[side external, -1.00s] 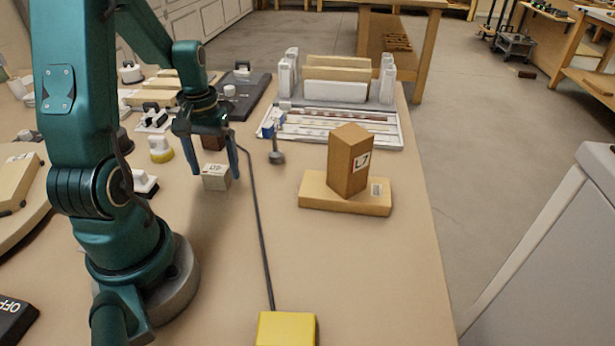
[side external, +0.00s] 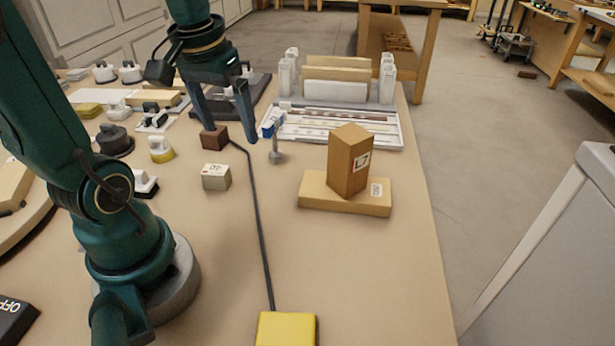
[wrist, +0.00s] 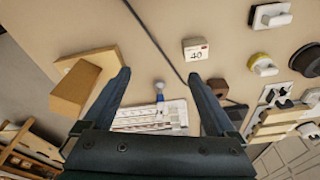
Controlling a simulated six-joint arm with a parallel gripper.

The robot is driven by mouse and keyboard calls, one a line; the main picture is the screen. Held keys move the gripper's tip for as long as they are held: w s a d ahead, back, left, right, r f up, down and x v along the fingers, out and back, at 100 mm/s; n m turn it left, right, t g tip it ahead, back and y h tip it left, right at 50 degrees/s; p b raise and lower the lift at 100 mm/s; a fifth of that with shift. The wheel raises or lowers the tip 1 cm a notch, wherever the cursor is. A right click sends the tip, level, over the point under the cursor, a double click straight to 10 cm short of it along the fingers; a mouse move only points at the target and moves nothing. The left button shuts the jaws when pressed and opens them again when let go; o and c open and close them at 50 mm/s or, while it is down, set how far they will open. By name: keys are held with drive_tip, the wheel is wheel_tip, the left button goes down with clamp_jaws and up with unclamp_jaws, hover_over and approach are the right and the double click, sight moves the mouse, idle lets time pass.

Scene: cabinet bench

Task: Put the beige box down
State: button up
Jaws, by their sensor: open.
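The small beige box (side external: 215,178) with a printed label rests on the bench, upright and clear of my gripper. In the wrist view the beige box (wrist: 195,51) shows the number 40 on its label and lies ahead of the fingers. My gripper (side external: 231,136) is open and empty, raised above and behind the box in the side view. The wrist view also shows my gripper's two fingers (wrist: 158,74) spread with nothing held between them.
A dark brown block (side external: 214,137) and a black cable (side external: 258,225) are near the box. A taller cardboard box (side external: 347,163) stands on a flat box (side external: 325,197) to the right. A yellow block (side external: 287,329) is at the front.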

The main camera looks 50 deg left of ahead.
drive_tip(key=s+d+m+t, duration=0.2)
drive_tip(key=d, duration=0.3)
drive_tip(key=s+d+m+t+h, duration=0.1)
drive_tip(key=d+m, duration=0.2)
drive_tip(key=d, duration=0.3)
drive_tip(key=shift+s+r+m+t, duration=0.2)
drive_tip(key=shift+s+m+t, duration=0.1)
drive_tip(key=shift+s+t, duration=0.1)
